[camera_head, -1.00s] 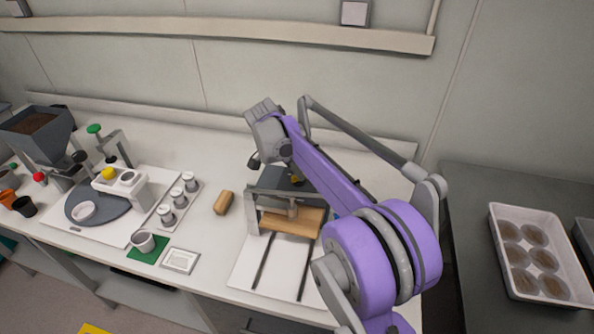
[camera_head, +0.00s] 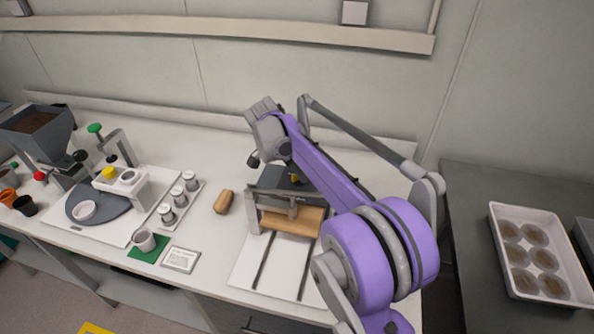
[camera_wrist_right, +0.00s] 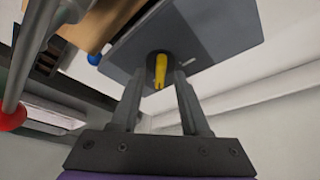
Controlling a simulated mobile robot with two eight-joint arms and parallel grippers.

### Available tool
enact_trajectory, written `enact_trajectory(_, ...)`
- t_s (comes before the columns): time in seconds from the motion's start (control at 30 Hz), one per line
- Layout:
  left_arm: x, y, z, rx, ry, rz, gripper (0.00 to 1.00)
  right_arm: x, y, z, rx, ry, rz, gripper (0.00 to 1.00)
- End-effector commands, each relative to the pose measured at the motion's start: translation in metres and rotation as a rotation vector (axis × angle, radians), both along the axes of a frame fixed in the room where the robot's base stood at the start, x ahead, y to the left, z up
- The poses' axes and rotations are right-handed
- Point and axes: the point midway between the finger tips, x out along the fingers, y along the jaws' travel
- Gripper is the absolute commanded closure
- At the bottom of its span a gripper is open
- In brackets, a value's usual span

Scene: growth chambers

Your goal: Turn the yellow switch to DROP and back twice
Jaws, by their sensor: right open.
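The yellow switch (camera_wrist_right: 160,70) is a narrow lever on a dark round base, set in a grey panel (camera_wrist_right: 205,45) in the right wrist view. My right gripper (camera_wrist_right: 160,78) is open, with one finger on each side of the switch. I cannot tell whether either finger touches it. In the head view a bit of the yellow switch (camera_head: 295,178) shows beside my purple right arm, on the dark grey box (camera_head: 280,180). My arm hides much of that box. No DROP marking can be read. My left gripper is out of view.
A frame with a wooden block (camera_head: 290,221) stands in front of the box, above a white slotted board (camera_head: 270,268). A tan block (camera_head: 223,202) and several small pots lie to the left. A white tray (camera_head: 513,293) sits on the dark right-hand bench.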

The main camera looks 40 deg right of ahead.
Motion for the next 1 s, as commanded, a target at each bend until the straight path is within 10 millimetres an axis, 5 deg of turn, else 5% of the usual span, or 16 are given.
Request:
enact_trajectory(0.23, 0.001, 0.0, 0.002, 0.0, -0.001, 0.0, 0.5, 0.001, 0.006, 0.016, 0.0, 0.0, 0.002, 0.54)
enact_trajectory(0.7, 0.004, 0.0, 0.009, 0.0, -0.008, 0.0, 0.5, 0.005, 0.038, 0.093, 0.0, -0.001, 0.0, 0.54)
enact_trajectory(1.0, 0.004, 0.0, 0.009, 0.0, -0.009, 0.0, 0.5, 0.005, 0.041, 0.1, 0.0, 0.0, 0.0, 0.54)
